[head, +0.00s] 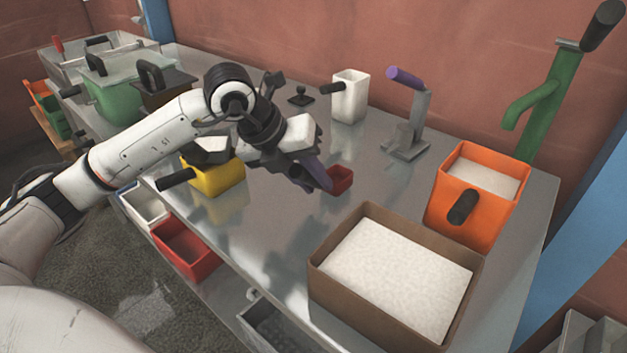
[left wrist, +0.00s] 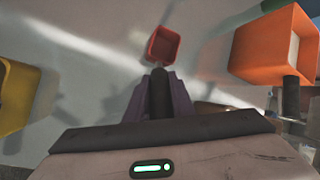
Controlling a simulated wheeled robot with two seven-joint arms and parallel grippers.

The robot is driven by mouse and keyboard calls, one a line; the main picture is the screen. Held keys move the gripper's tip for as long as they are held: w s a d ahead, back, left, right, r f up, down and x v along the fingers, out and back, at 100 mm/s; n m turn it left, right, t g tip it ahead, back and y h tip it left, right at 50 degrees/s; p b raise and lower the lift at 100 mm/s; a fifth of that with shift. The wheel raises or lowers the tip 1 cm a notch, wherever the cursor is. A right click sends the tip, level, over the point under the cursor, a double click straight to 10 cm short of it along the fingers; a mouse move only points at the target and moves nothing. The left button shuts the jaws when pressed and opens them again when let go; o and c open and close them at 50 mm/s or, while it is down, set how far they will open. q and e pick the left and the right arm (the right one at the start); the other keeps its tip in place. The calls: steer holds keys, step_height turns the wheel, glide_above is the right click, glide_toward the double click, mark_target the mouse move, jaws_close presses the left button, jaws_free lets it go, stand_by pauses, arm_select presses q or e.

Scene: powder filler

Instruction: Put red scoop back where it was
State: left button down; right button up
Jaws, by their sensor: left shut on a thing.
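The red scoop (head: 340,180) is a small square red cup with a dark handle. My left gripper (head: 314,177) is shut on that handle, with the cup sticking out beyond the purple fingertips. In the left wrist view the open cup of the red scoop (left wrist: 164,45) faces the camera, and its dark handle lies between the fingers of my left gripper (left wrist: 160,98). The scoop is over the middle of the metal table (head: 400,180). I cannot tell whether it touches the surface. My right gripper is not in view.
A brown box of white powder (head: 390,280) stands at the front right, an orange container (head: 475,195) behind it. A yellow container (head: 215,178) is left of my gripper. A white container (head: 348,95) and purple-handled press (head: 408,120) stand behind. Clear table surrounds the scoop.

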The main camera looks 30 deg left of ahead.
arm_select(q)
steer(key=shift+f, duration=0.2)
steer(key=c, duration=1.5)
jaws_free()
steer(key=shift+c, duration=0.2)
steer(key=v, duration=1.2)
